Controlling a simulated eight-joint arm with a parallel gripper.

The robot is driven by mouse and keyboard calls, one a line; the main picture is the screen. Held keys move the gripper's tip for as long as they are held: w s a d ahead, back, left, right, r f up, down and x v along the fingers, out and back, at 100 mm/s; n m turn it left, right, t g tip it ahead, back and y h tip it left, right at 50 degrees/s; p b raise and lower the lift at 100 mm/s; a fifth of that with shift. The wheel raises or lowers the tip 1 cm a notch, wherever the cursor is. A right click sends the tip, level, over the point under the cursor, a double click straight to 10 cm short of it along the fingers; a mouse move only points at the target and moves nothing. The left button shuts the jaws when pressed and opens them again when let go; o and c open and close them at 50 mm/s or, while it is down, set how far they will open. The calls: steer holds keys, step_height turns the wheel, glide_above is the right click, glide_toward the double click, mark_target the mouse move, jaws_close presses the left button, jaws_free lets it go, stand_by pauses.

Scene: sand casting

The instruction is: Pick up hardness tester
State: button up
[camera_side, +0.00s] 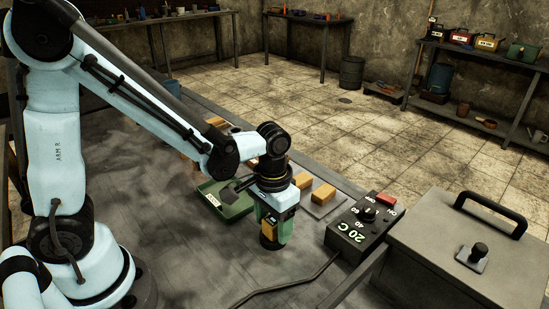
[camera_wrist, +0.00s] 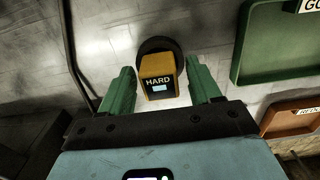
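The hardness tester (camera_wrist: 157,75) is a yellow block labelled HARD with a small light-blue display and a round black base. In the wrist view it sits between the two green fingers of my gripper (camera_wrist: 161,90). The fingers are open, with a narrow gap visible on each side of the tester. In the side view my gripper (camera_side: 275,228) points down at the grey table, with its fingers beside the tester (camera_side: 269,231). The fingers and wrist hide part of the tester there, and its black base appears to rest on the table.
A green tray (camera_wrist: 239,73) lies right of the tester in the wrist view, with an orange tray (camera_wrist: 285,125) below it. In the side view, a yellow block (camera_side: 323,194) is behind my gripper, and a black control box (camera_side: 361,231) with a cable stands right.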

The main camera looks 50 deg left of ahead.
mark_target(273, 220)
steer(key=c, duration=1)
steer(key=shift+o, duration=0.2)
steer(key=shift+r, duration=0.1)
steer(key=shift+r, duration=0.8)
step_height(273, 220, up, 3)
steer(key=shift+f, duration=0.2)
steer(key=s+d+r, duration=0.6)
steer(key=s+d, duration=0.2)
steer(key=shift+d+r, duration=0.25)
steer(key=shift+r, duration=0.05)
